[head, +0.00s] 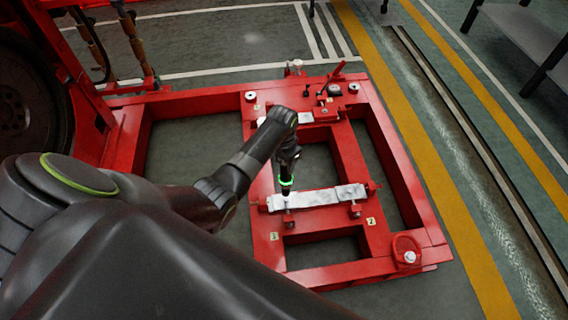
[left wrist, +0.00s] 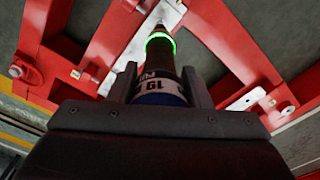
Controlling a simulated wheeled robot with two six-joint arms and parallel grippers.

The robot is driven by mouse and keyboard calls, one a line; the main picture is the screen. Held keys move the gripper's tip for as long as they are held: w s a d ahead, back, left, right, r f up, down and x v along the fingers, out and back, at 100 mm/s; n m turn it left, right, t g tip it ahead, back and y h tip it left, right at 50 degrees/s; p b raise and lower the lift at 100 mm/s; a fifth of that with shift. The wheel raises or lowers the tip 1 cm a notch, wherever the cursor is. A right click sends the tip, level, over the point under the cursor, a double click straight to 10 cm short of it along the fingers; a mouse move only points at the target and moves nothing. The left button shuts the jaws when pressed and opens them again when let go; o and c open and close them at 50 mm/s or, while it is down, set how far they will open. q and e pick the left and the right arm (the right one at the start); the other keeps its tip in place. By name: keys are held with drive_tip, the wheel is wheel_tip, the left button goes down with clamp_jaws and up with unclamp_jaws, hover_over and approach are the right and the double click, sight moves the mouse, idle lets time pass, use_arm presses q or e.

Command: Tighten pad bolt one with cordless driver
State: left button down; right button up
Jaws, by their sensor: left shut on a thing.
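My left gripper (head: 288,150) is above the red frame, its fingers shut around the cordless driver (left wrist: 160,88). The driver is dark, with a white and blue band and a glowing green ring, which also shows in the head view (head: 287,183). It points down, and its tip is at or just above the left end of the pale metal pad (head: 325,197). The pad bolt under the tip is hidden, so I cannot tell whether they touch. A tag marked 1 (head: 274,236) is on the frame near this end. My right gripper is not in view.
The red base frame (head: 300,277) has open gaps between its beams. A tag marked 2 (head: 370,221) is near the pad's right end. A red container (head: 405,249) stands at the near right corner. Small fittings (head: 334,89) and an upright red lever are at the far side.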

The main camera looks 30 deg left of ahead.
sight(284, 172)
use_arm(q)
drive_tip(key=shift+r, duration=0.15)
drive_tip(key=shift+r+p, duration=0.3)
drive_tip(key=shift+p, duration=0.55)
wheel_tip(284, 172, down, 3)
drive_tip(key=shift+f+b, duration=0.2)
drive_tip(key=shift+b, duration=1.05)
drive_tip(key=shift+f+b, duration=0.35)
drive_tip(key=shift+f, duration=0.45)
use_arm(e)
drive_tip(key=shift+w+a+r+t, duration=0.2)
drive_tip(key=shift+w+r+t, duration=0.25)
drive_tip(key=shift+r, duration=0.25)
use_arm(q)
drive_tip(key=shift+p, duration=0.7)
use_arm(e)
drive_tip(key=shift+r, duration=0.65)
use_arm(q)
drive_tip(key=shift+f, duration=0.45)
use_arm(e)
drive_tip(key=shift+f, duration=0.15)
use_arm(q)
drive_tip(key=shift+r, duration=0.2)
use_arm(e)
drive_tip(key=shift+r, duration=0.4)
